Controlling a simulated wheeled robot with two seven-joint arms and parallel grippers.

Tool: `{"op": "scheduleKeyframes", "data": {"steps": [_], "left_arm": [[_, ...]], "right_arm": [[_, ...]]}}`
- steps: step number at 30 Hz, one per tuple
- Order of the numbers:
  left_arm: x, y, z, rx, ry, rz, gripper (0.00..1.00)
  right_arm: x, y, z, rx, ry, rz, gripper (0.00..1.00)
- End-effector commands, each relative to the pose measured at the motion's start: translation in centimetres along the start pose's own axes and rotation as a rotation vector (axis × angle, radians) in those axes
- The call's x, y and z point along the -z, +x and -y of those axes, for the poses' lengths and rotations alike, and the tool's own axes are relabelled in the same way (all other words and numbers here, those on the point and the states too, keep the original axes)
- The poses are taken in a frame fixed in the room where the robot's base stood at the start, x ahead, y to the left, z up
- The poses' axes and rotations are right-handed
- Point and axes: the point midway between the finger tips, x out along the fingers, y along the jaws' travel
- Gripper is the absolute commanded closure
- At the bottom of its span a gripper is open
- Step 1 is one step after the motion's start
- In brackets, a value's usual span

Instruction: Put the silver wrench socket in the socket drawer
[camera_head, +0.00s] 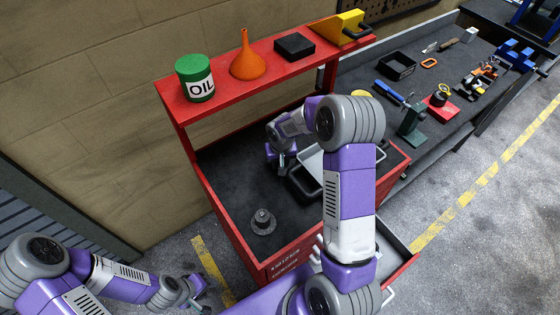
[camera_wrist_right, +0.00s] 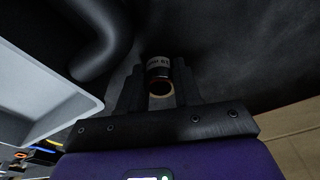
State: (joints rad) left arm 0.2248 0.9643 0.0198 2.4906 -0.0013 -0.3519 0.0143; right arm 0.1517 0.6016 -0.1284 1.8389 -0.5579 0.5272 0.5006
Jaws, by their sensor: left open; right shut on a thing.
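My right gripper (camera_head: 283,163) reaches over the back of the red trolley's dark top, beside a tray. In the right wrist view its fingers (camera_wrist_right: 160,90) are shut on a small silver socket (camera_wrist_right: 158,73), which has a printed band and an orange-lit rim. I cannot tell in the head view whether the socket touches the surface. An open drawer (camera_head: 397,248) juts from the trolley at the lower right, partly hidden by my right arm; its label is not readable. My left gripper (camera_head: 192,291) is open and empty, low at the left, beside the trolley.
A pale tray with dark edges (camera_head: 309,161) stands close by my right gripper; its wall also shows in the wrist view (camera_wrist_right: 50,75). A grey flanged part (camera_head: 262,221) sits on the trolley top. The raised red shelf (camera_head: 222,112) carries an oil can (camera_head: 195,77) and funnel (camera_head: 247,62).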

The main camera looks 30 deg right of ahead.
Motion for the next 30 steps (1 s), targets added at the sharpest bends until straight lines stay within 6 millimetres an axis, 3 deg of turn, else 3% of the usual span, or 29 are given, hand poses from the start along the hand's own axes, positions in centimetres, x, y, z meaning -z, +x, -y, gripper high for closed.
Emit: {"op": "scheduleKeyframes", "data": {"steps": [6,7,12,23,30], "left_arm": [[0.0,0.4,0.2,0.000,0.000,0.000,0.57],[0.0,0.4,0.2,0.000,0.000,0.000,0.57],[0.0,0.3,0.1,0.000,0.000,0.000,0.57],[0.0,-0.1,0.0,0.000,0.000,0.000,0.57],[0.0,-0.1,0.0,0.000,0.000,0.000,0.57]], "right_arm": [[0.0,0.4,0.0,0.000,0.000,-0.001,1.00],[-0.1,0.4,0.0,0.000,0.000,0.000,0.65],[0.0,0.2,0.0,0.000,0.000,0.000,0.42],[0.0,-0.2,0.0,0.000,0.000,0.000,0.42],[0.2,-4.5,0.0,0.001,0.002,-0.006,0.42]]}}
